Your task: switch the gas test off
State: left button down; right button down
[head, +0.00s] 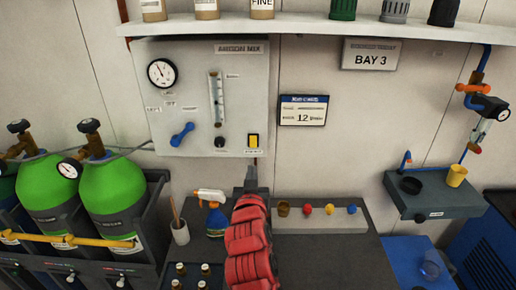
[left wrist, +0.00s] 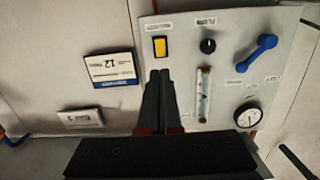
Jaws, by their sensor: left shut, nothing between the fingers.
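The argon mix panel (head: 205,110) is on the wall, left of centre in the head view. A yellow rocker switch (head: 253,140) sits at its lower right corner, with a small label under it that I cannot read. My left gripper (head: 254,166) is shut and empty, its tips just below the switch in the head view. In the left wrist view the panel appears turned over. There the yellow switch (left wrist: 160,46) lies just beyond the shut fingertips (left wrist: 160,73), with a visible gap. I cannot tell which way the rocker is set. My right gripper is not in view.
The panel also carries a blue lever (head: 181,134), a black knob (head: 220,142), a flow tube (head: 215,98) and a gauge (head: 162,72). A sign (head: 303,110) hangs right of it. Below stand a spray bottle (head: 214,215) and green cylinders (head: 115,195).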

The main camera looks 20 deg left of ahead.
pick_arm(q)
jog(key=shift+f, duration=0.2)
jog(key=p, duration=0.5)
send_near(254, 146)
jog(key=x, duration=0.5)
jog(key=shift+w+a+r, duration=0.1)
jog(key=shift+w+r, duration=0.1)
jog(key=shift+r, duration=0.1)
jog(key=shift+p+x, duration=0.3)
jog(key=shift+x, duration=0.5)
jog(key=shift+f, duration=0.2)
